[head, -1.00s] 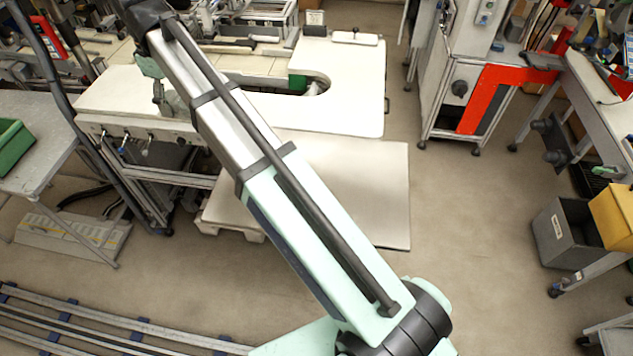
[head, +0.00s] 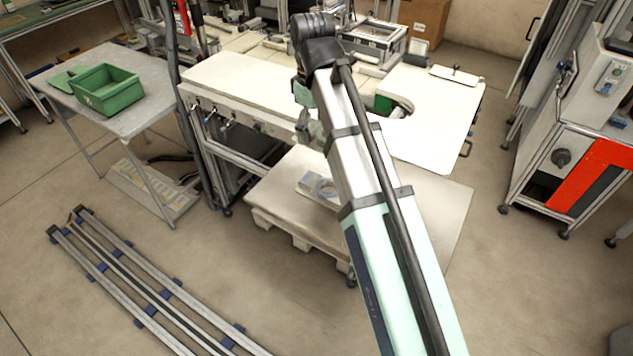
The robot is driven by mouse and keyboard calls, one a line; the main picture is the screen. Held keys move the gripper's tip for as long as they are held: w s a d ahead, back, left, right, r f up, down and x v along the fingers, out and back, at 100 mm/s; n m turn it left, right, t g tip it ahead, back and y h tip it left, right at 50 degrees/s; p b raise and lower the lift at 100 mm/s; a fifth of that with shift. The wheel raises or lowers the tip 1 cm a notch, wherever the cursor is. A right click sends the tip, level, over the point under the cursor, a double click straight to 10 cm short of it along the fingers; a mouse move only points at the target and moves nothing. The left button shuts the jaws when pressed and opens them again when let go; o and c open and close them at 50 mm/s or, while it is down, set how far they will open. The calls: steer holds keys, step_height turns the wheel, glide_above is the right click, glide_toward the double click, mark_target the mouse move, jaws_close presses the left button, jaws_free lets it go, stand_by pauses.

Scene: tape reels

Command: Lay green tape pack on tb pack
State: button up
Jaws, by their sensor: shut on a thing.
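My gripper (head: 309,130) hangs from the far end of my arm, over the front edge of the white bench. It is small and dim here. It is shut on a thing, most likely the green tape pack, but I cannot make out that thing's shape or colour. A pale pack with a bluish-grey ring (head: 323,187) lies on the low pallet, below my gripper and slightly right of it in the head view. It may be the tb pack. My arm hides its right side. A gap shows between my gripper and this pack.
The white bench (head: 230,82) stands behind the pallet (head: 270,195). A green thing (head: 383,104) sits at the bench's cutout. A green bin (head: 107,90) stands on a grey table (head: 150,98) at left. Rails (head: 150,290) lie on the floor. The pallet's front left is clear.

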mark_target(314, 180)
step_height(314, 180, down, 15)
steer(key=p, duration=0.2)
steer(key=shift+r+p, duration=0.15)
steer(key=shift+p, duration=0.2)
steer(key=shift+f, duration=0.2)
steer(key=o, duration=1.3)
steer(key=shift+r, duration=0.2)
step_height(314, 180, up, 12)
steer(key=shift+b, duration=1.2)
